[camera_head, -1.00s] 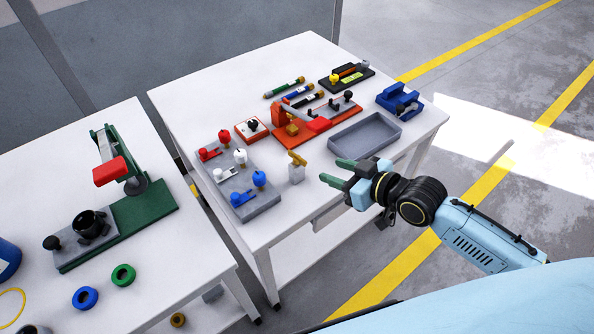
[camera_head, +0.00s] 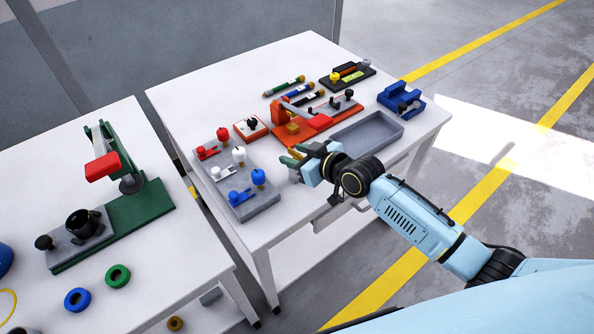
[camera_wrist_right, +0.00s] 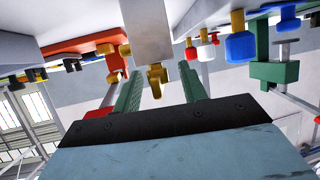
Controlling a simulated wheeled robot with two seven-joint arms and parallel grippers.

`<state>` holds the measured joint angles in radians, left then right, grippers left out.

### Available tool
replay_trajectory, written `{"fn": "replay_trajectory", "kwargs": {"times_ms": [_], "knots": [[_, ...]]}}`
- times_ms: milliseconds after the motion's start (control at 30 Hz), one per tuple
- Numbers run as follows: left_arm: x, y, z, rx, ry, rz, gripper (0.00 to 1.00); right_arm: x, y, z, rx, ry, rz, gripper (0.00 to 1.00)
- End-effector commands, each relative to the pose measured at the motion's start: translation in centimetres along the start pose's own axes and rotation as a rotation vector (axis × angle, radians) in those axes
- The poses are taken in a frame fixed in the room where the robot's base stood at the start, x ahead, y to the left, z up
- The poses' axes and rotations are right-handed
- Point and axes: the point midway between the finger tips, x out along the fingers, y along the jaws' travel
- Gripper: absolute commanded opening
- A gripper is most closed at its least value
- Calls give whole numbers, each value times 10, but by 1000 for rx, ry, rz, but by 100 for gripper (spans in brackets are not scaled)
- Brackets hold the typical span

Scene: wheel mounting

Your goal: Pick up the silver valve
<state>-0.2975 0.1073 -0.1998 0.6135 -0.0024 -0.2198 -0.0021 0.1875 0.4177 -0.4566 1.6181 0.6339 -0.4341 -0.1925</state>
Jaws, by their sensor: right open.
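The silver valve, a pale grey block (camera_wrist_right: 150,28) with a yellow handle, stands on the white table. In the right wrist view it appears upside down between my two green fingers, with no visible contact. In the head view my right gripper (camera_head: 293,157) is at the valve and hides most of it. The right gripper (camera_wrist_right: 160,72) is open, with its fingers on either side of the yellow handle. I cannot tell how far the fingers reach along the block. My left gripper is not in view.
A grey plate (camera_head: 262,203) with red, white and blue valves lies left of my gripper. Behind are a red-and-white box (camera_head: 250,128) and an orange fixture (camera_head: 292,131). A grey tray (camera_head: 368,138) and blue block (camera_head: 400,98) are to the right. A second table (camera_head: 190,262) carries a green fixture.

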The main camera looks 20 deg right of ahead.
Motion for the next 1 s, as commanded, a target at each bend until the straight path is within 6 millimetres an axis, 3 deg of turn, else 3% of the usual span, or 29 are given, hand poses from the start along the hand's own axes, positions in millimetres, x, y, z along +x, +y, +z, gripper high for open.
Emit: {"fn": "replay_trajectory", "kwargs": {"times_ms": [233,567,1000], "knots": [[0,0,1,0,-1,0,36,2,0,0,-1,0,0,42],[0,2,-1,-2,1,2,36,1,0,0,0,0,1,0],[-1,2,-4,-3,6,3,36,0,1,-4,-1,3,1,0]]}}
